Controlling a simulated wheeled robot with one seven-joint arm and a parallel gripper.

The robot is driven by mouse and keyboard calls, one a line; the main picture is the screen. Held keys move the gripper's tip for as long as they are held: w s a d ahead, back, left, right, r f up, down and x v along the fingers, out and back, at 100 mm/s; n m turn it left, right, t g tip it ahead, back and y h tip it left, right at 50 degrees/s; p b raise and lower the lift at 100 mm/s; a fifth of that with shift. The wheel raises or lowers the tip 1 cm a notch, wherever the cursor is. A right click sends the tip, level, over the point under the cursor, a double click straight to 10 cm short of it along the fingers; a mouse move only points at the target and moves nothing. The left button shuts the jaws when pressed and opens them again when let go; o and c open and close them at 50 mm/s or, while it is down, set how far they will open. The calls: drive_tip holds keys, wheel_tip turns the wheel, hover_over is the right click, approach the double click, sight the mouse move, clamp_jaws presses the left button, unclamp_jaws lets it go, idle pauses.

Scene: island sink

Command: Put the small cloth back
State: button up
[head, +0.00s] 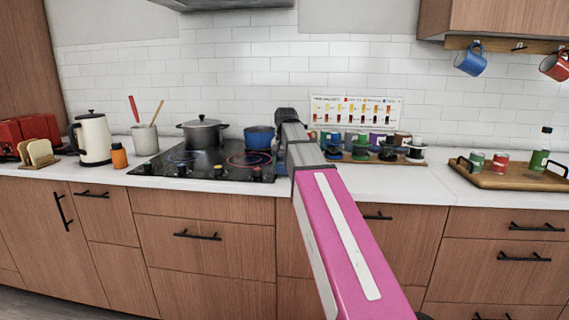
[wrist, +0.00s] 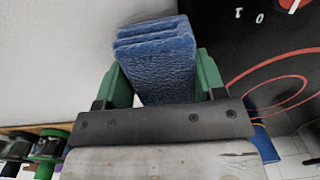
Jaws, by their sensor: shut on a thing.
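The small cloth (wrist: 156,52) is blue and folded in layers in the wrist view. My gripper (wrist: 162,78) is shut on it, with one green finger against each side. Its far end sticks out past the fingertips over the white counter, close to the black cooktop's edge. I cannot tell whether the cloth touches the counter. In the head view my arm reaches toward the counter right of the cooktop and hides the gripper's fingers and the cloth.
The black cooktop (head: 192,168) holds a grey pot (head: 202,134) and a blue pot (head: 259,137), the latter close beside my arm. Several mugs and dark-topped items stand right of my arm. A wooden tray (head: 505,181) lies farther right. Counter between is clear.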

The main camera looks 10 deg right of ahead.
drive_tip(key=o, duration=0.9)
drive_tip(key=shift+f, duration=0.1)
wheel_tip(320, 180, up, 13)
drive_tip(key=shift+f, duration=0.2)
drive_tip(key=shift+d, duration=0.1)
